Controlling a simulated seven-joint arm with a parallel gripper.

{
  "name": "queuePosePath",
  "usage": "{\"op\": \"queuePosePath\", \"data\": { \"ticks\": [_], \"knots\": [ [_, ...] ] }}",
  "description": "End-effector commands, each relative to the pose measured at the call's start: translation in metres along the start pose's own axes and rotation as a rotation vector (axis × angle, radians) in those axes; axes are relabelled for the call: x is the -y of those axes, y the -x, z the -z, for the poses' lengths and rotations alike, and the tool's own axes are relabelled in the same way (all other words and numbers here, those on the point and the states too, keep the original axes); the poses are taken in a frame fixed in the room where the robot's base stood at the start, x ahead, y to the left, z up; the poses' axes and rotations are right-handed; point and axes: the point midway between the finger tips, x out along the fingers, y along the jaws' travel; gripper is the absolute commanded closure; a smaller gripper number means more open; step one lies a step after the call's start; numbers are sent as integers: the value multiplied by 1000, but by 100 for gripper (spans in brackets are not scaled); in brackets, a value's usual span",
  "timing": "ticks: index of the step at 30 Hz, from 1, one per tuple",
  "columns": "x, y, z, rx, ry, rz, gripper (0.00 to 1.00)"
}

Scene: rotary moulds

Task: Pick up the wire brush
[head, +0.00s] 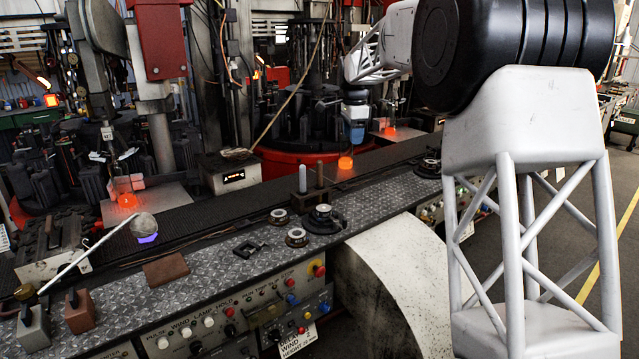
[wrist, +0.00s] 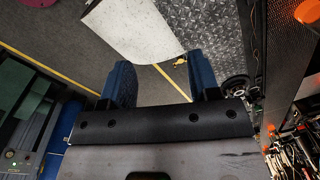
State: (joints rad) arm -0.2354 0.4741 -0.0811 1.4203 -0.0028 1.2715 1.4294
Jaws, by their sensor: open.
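I cannot make out a wire brush for certain in either view. A long pale rod with a grey round head (head: 144,225) leans over the bench at the left in the head view, its lower end at a small pot (head: 33,325). A flat brown block (head: 166,270) lies on the bench near it. My gripper (head: 355,136) hangs over the conveyor at the back centre, well to the right of these. In the wrist view its two blue fingers (wrist: 162,85) are apart with nothing between them.
The treadplate bench (head: 220,255) carries several round metal rings (head: 297,237) and two upright rods (head: 320,176). Glowing orange pieces (head: 345,162) sit on or near the dark conveyor (head: 200,212). A white curved panel (head: 395,280) stands below the bench's front edge.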

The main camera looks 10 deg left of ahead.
Motion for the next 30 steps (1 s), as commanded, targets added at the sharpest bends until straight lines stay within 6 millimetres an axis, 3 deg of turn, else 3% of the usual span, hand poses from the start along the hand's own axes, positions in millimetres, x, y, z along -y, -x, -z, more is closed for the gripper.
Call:
{"op": "queuePosePath", "data": {
  "ticks": [3,18,24,30],
  "knots": [
    [27,-14,-7,2,-47,-7,44],
    [123,-76,-41,3,-250,-38,44],
    [153,-101,-55,2,-323,-50,44],
    [169,-116,-63,0,-367,-55,44]
  ]
}}
